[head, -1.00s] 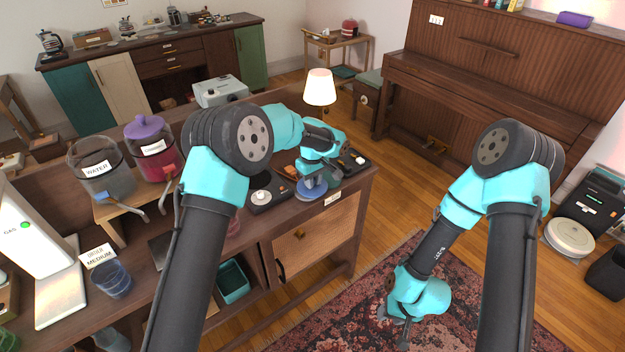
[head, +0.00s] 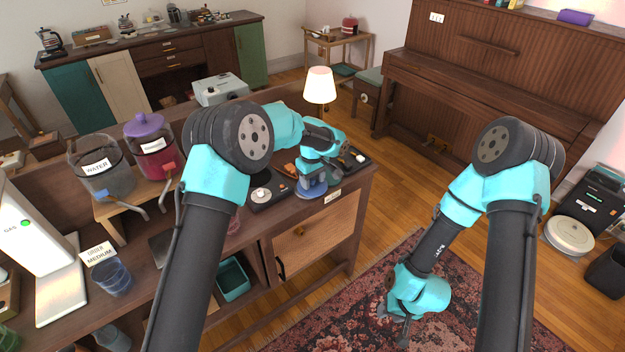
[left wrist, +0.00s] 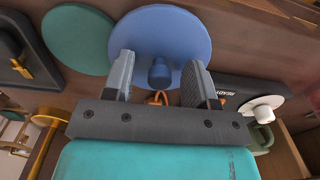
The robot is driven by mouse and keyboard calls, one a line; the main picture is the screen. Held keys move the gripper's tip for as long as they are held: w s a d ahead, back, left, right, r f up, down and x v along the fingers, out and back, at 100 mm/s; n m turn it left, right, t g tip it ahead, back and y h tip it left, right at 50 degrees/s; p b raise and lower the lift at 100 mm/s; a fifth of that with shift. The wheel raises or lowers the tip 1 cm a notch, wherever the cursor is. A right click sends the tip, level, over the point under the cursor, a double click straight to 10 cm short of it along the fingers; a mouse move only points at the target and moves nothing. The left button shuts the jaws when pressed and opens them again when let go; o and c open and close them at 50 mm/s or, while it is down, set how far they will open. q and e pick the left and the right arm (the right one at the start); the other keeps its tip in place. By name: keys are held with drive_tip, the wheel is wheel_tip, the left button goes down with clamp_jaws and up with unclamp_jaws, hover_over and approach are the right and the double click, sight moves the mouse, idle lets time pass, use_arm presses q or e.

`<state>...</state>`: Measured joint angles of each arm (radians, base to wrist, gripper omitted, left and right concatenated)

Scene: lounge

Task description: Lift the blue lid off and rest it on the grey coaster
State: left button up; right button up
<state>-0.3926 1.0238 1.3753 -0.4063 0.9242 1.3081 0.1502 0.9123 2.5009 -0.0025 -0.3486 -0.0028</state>
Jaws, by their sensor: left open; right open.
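The blue lid (head: 310,194) is at the front edge of the wooden counter in the head view, partly hidden under my left gripper (head: 314,182). In the left wrist view, the lid (left wrist: 186,26) is a round blue disc with a small knob (left wrist: 159,72). The open fingers of my left gripper (left wrist: 158,84) stand on either side of the knob, with visible gaps. What lies under the lid is hidden. I cannot pick out the grey coaster in either view. My right gripper (head: 393,321) is open and empty, low over the patterned rug.
A green disc (left wrist: 76,38) lies beside the lid in the left wrist view. A dark device with a pale round knob (head: 261,195) stands left of the lid. Labelled drink dispensers (head: 103,178) and a lit lamp (head: 320,87) are also on the counter side.

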use_arm(q)
wheel_tip(320, 180, up, 17)
drive_tip(key=shift+r, duration=0.15)
idle(0.5)
